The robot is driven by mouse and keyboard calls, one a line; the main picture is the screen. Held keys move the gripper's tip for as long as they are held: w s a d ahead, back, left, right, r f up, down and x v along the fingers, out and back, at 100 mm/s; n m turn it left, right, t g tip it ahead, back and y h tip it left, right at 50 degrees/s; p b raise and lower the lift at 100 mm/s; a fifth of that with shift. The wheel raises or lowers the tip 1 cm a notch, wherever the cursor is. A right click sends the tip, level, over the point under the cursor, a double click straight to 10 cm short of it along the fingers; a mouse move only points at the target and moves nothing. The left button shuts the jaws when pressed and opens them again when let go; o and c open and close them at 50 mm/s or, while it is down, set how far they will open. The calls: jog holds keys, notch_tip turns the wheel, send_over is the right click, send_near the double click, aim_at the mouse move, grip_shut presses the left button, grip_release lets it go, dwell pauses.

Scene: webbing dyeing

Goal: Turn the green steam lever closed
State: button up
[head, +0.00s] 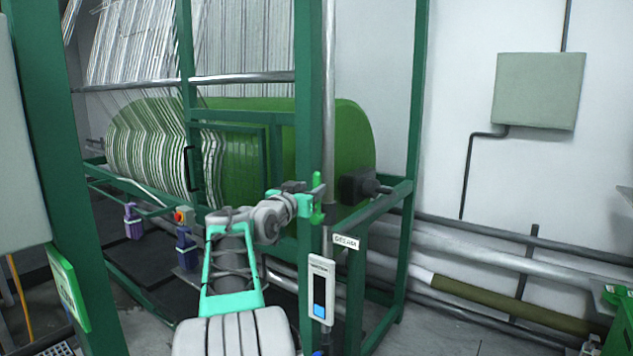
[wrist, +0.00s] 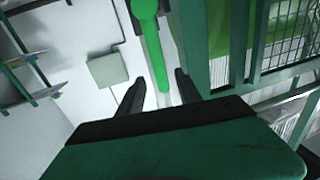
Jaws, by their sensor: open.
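The green steam lever (head: 317,205) is a bright green bar standing about upright by the green frame post, above the STEAM sign (head: 346,241). In the wrist view the lever (wrist: 151,50) runs down from a rounded green end at the top edge to between my fingertips. My gripper (head: 303,190) is beside the lever, at its left in the head view. In the wrist view my gripper (wrist: 160,80) is open, with one dark finger on each side of the bar. Gaps seem to show on both sides; contact cannot be told.
A green frame post (head: 309,110) stands right behind my arm, with a green drum (head: 346,140) inside the frame. A dark fitting (head: 358,187) sits right of the lever. A white gauge panel (head: 321,288) hangs below. Pipes (head: 490,255) run along the right wall.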

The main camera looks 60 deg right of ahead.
aim_at(315, 186)
jog(key=d+p, duration=0.1)
jog(key=d, duration=0.3)
jog(key=shift+w+d, duration=0.1)
jog(key=shift+d, duration=0.2)
jog(key=shift+c, duration=0.4)
grip_shut()
dwell(0.7)
